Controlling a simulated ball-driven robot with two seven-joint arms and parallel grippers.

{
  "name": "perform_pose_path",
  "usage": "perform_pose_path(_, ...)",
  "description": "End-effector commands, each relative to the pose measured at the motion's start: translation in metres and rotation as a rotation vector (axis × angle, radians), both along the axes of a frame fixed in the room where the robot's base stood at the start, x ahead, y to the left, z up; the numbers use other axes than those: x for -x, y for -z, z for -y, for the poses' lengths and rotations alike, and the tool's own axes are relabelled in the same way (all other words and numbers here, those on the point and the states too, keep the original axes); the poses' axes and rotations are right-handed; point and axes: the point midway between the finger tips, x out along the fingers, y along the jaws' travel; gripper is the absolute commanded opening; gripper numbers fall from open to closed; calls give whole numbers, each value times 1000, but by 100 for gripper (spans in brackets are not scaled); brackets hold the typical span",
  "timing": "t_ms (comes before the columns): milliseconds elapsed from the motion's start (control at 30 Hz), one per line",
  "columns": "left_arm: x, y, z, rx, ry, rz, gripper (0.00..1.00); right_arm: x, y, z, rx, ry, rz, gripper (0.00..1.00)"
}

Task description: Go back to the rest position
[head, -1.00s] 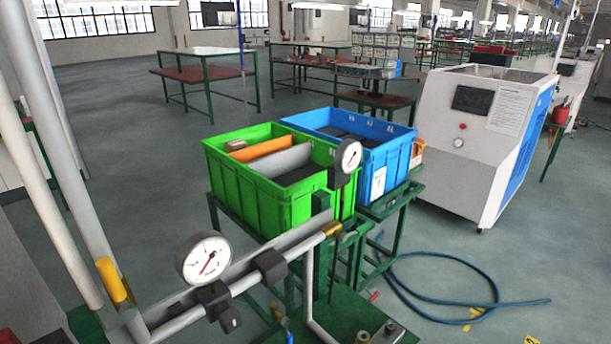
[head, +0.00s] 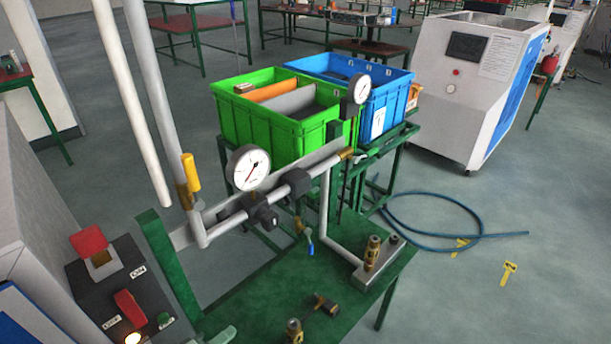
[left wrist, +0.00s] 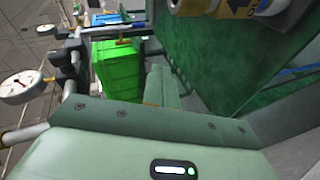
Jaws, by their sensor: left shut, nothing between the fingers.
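My left gripper (left wrist: 160,78) shows in the left wrist view, its two pale green-grey fingers together and empty. The green crate (left wrist: 118,65) shows beyond the fingers, apart from them as far as I can tell. The right gripper is not in view. In the head view, a pipe assembly with a white pressure gauge (head: 248,167) and a second gauge (head: 361,88) stands at the middle, on a green bench (head: 345,262).
A green bin (head: 262,140) with dividers and a blue bin (head: 392,95) stand behind the pipes. A control box with a red ON switch (head: 92,242) is at lower left. Brass fittings (head: 322,304) lie on the bench. A blue hose (head: 450,232) lies on the floor. A white machine (head: 465,100) stands right.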

Motion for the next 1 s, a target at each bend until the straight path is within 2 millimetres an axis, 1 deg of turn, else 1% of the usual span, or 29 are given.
perform_pose_path(133,2,19,-12,-164,47,44,0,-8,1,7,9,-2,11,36)
perform_pose_path(267,5,47,-33,-355,92,73,0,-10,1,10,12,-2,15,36)
perform_pose_path(367,12,76,-53,-522,135,80,0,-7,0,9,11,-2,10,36)
perform_pose_path(467,25,110,-76,-698,192,65,0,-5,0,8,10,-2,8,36)
perform_pose_path(500,33,126,-85,-770,222,53,0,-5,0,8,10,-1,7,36)
perform_pose_path(567,49,151,-100,-878,272,26,0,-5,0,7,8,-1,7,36)
perform_pose_path(600,65,170,-109,-951,316,-1,0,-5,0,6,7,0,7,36)
perform_pose_path(667,94,201,-123,-1061,398,-53,0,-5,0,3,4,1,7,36)
perform_pose_path(700,119,222,-132,-1128,464,-95,0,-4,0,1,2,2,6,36)
perform_pose_path(767,164,253,-141,-1210,576,-168,0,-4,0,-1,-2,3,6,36)
perform_pose_path(800,195,270,-143,-1247,651,-216,0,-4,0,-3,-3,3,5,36)
perform_pose_path(867,244,291,-142,-1275,756,-287,0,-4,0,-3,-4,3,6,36)
perform_pose_path(900,275,302,-139,-1277,816,-332,0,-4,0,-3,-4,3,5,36)
perform_pose_path(1000,342,318,-124,-1243,911,-432,0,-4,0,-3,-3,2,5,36)
